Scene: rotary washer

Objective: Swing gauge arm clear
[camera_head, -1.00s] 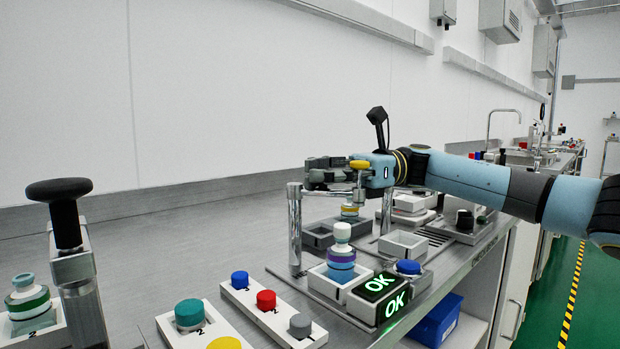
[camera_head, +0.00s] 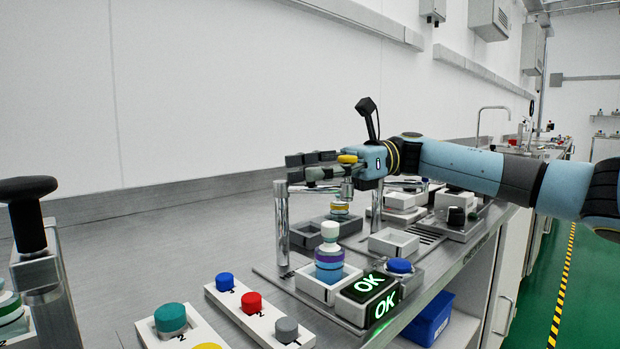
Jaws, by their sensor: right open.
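My right gripper (camera_head: 322,170) reaches in from the right and is open. Its fingers are at the top of an upright metal post (camera_head: 282,225), by a horizontal bar with a yellow knob (camera_head: 347,159), which looks like the gauge arm. I cannot tell whether the fingers touch the bar. Below it, a stacked part with a white top and purple and blue bands (camera_head: 329,255) stands in a white square tray (camera_head: 312,287). A display box lit with green OK (camera_head: 370,287) is beside the tray. My left gripper is not in view.
A blue button (camera_head: 400,266) sits right of the display. Panels with teal (camera_head: 170,319), blue, red and grey (camera_head: 286,329) buttons lie in front. A black-knobbed lever (camera_head: 27,188) stands at far left. The bench at centre left (camera_head: 150,240) is clear.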

